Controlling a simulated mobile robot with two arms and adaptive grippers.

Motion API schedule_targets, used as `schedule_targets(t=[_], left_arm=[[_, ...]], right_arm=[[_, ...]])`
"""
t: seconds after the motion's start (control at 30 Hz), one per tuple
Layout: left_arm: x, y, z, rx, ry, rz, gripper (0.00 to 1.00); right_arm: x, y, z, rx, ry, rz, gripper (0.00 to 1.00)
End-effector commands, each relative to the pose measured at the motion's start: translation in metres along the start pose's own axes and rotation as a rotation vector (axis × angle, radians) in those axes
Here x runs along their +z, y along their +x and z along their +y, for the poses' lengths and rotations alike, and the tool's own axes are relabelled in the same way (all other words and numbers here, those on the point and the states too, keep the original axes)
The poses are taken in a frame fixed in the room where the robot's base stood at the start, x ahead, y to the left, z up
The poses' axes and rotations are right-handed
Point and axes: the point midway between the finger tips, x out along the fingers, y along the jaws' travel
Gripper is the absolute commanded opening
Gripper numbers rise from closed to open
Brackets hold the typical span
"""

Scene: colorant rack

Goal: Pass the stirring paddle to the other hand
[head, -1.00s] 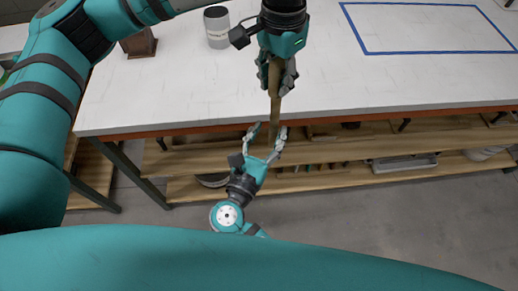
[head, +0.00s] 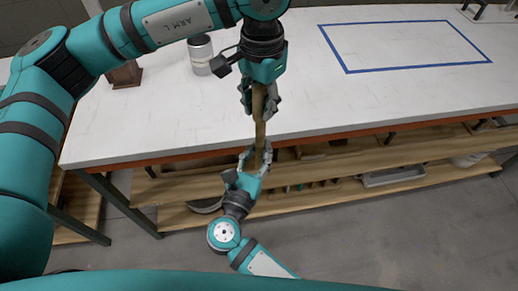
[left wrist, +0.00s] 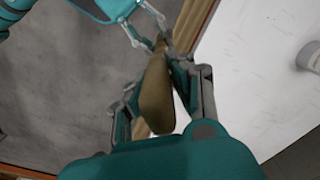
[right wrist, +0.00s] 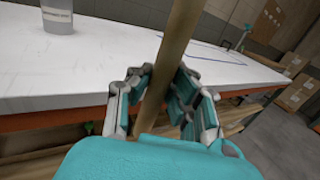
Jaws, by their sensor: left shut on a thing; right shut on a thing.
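The wooden stirring paddle (head: 260,116) is held upright at the front edge of the table, between my two grippers. My left gripper (head: 259,98) is shut on its upper part. My right gripper (head: 258,156) is shut on its lower part, just below the table edge. In the left wrist view the paddle (left wrist: 157,92) runs between the fingers towards my right gripper (left wrist: 150,22). In the right wrist view the paddle's shaft (right wrist: 174,52) passes between the fingers and up out of the picture. The parts inside the fingers are hidden.
The white table (head: 300,105) has a blue taped rectangle (head: 405,68) at the right. A labelled grey can (head: 201,54) stands on the table left of my left gripper, with a brown wooden block (head: 124,75) further left. Wooden shelves (head: 340,165) with several items lie below.

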Motion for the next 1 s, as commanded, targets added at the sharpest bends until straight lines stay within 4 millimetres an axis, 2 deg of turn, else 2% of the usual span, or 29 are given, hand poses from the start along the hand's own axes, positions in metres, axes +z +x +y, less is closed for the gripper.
schedule_targets(t=[0.03,0.07,0.23,0.5,0.63,0.77,1.0], left_arm=[[-0.001,-0.001,0.001,0.004,0.002,0.005,0.00],[-0.001,-0.001,0.002,0.004,0.002,0.005,0.25],[-0.001,0.000,0.001,0.003,0.002,0.004,0.47],[-0.001,-0.001,0.001,0.002,0.001,0.004,0.48],[-0.001,-0.010,0.001,0.001,0.000,0.006,0.48],[-0.002,-0.032,0.001,0.001,0.000,0.008,0.48],[-0.001,-0.084,0.001,0.001,0.000,0.007,0.48]], right_arm=[[0.001,-0.001,0.002,0.006,-0.001,-0.001,0.00],[0.001,-0.001,0.002,0.006,-0.001,-0.001,0.00],[0.001,-0.001,0.002,0.005,-0.001,-0.001,0.00],[0.001,-0.001,0.001,0.004,-0.001,-0.001,0.00],[0.001,-0.001,0.001,0.004,-0.001,-0.001,0.00],[0.001,-0.001,0.001,0.003,-0.001,-0.001,0.00],[0.001,-0.001,0.001,0.003,-0.001,-0.001,0.00]])
